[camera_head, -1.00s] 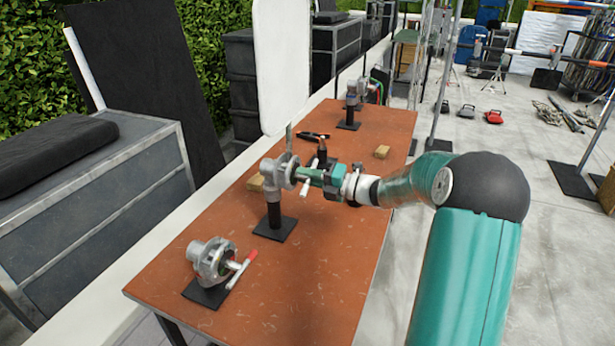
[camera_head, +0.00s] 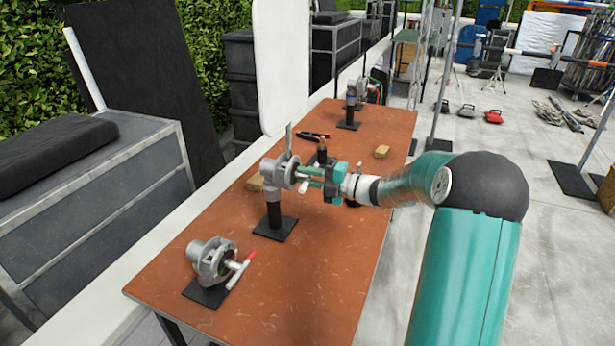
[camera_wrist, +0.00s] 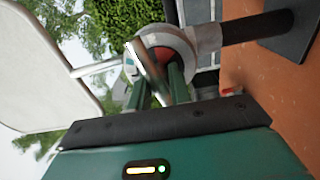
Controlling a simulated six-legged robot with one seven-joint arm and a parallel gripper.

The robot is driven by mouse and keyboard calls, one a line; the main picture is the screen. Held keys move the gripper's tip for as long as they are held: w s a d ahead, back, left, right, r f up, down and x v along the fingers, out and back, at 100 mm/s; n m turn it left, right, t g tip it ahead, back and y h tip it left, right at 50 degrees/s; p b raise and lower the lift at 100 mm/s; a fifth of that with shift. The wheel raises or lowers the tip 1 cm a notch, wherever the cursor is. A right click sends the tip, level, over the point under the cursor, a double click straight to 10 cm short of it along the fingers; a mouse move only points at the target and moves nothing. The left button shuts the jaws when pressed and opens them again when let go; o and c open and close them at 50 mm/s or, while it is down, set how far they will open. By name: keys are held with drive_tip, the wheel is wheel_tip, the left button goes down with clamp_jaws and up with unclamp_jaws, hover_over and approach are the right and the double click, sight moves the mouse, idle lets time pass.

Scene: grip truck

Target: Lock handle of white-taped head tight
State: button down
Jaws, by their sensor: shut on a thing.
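The middle grip head (camera_head: 273,176) stands upright on a black post and base on the orange table and carries a large white board (camera_head: 283,65). Its pale-ended T-handle (camera_head: 303,187) faces my gripper (camera_head: 310,175). My gripper reaches in from the right, nearly level. In the wrist view, my green fingers (camera_wrist: 157,85) are shut on the silver handle bar (camera_wrist: 146,62), which lies slantwise between them in front of the round head (camera_wrist: 172,42). White tape cannot be made out clearly. The fingers hide part of the handle.
Another head (camera_head: 210,260) with a red-tipped handle (camera_head: 252,254) stands at the table's near end. A third head (camera_head: 354,92) stands at the far end. Wooden blocks (camera_head: 381,152) and a black tool (camera_head: 312,135) lie on the table (camera_head: 330,240). The table's right front is clear.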

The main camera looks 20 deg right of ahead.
drive_tip(key=shift+d, duration=0.1)
drive_tip(key=c, duration=1.3)
unclamp_jaws()
drive_tip(key=shift+s, duration=0.1)
drive_tip(key=v, duration=1.3)
drive_tip(key=shift+s+d, duration=0.2)
drive_tip(key=shift+s, duration=0.05)
